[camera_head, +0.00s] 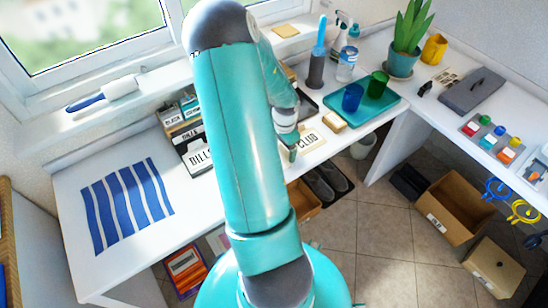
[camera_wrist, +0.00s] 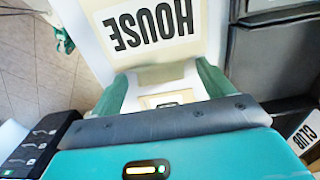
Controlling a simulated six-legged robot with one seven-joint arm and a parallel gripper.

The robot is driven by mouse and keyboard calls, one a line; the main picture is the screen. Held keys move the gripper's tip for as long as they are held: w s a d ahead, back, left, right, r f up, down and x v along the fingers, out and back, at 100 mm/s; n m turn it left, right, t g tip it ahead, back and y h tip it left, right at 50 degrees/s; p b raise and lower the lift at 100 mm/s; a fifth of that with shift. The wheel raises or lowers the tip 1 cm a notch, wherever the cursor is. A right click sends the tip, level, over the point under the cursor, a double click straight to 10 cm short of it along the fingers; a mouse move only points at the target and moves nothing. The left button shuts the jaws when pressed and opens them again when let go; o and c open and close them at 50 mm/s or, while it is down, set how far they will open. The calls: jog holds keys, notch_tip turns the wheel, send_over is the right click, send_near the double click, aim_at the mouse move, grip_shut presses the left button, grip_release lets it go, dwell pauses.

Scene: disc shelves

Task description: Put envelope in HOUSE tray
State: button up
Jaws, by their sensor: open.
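The HOUSE label (camera_wrist: 152,26) shows upside down in the wrist view, black letters on a pale card just ahead of my gripper (camera_wrist: 163,80). My green fingers stand apart, one on each side of a small pale, framed piece (camera_wrist: 168,99). I cannot tell whether this piece is the envelope or part of the tray. The HOUSE label is hidden or unreadable there, and I cannot pick out the envelope for certain.
A teal tray (camera_head: 388,112) with blue and green cups lies to the right. A striped blue sheet (camera_head: 127,205) lies at the left. Cardboard boxes (camera_head: 452,212) stand on the floor.

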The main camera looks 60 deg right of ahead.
jog(key=c, duration=1.1)
jog(key=shift+r, duration=0.1)
